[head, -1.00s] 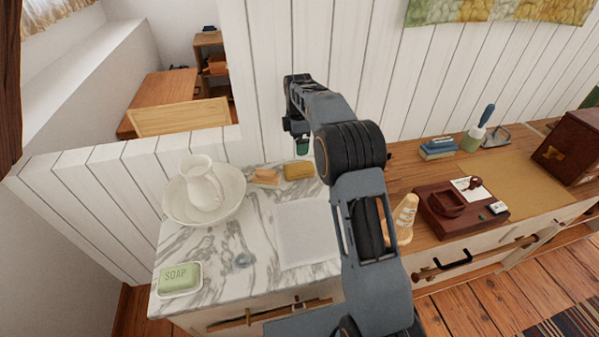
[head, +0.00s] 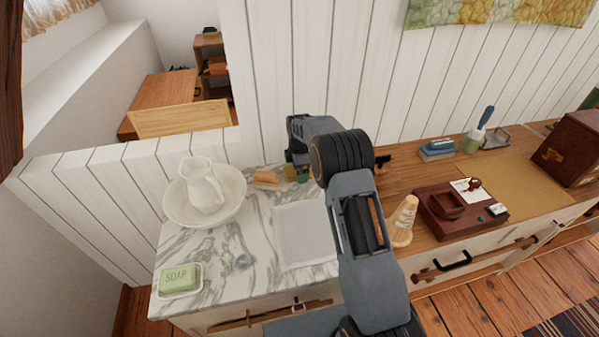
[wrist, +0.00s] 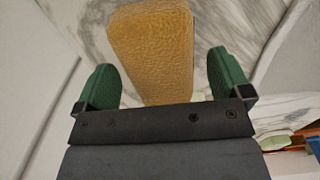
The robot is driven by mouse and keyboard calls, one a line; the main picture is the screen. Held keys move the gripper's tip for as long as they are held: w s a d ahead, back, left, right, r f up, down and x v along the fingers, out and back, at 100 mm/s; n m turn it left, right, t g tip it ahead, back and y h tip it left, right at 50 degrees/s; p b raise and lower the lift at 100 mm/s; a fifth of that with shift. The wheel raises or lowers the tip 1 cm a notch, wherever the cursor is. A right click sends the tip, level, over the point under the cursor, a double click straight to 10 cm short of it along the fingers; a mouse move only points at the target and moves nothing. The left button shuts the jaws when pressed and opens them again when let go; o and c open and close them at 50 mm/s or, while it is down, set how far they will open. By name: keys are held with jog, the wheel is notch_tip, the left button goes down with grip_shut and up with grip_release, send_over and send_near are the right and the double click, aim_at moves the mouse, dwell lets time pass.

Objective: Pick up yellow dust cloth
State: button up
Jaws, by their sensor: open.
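The yellow dust cloth (wrist: 152,50) lies on the marble top and shows in the wrist view as a folded, textured yellow-brown block. In the head view only a small part of it (head: 290,172) shows; my arm and gripper hide the rest. My gripper (wrist: 165,75) is open, with one green finger on each side of the cloth's near part. There are gaps between the cloth and both fingers. I cannot tell how far the fingertips are above the marble. In the head view a green fingertip (head: 303,175) shows at the back of the marble top.
A wood-coloured block (head: 265,179) lies just left of the cloth. A white pitcher (head: 201,184) stands in a basin (head: 176,207) further left. A folded white cloth (head: 303,235) lies in front. The plank wall (head: 270,100) rises close behind.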

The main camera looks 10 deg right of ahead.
jog(key=shift+f, duration=0.25)
jog(key=c, duration=1)
jog(key=shift+r, duration=0.1)
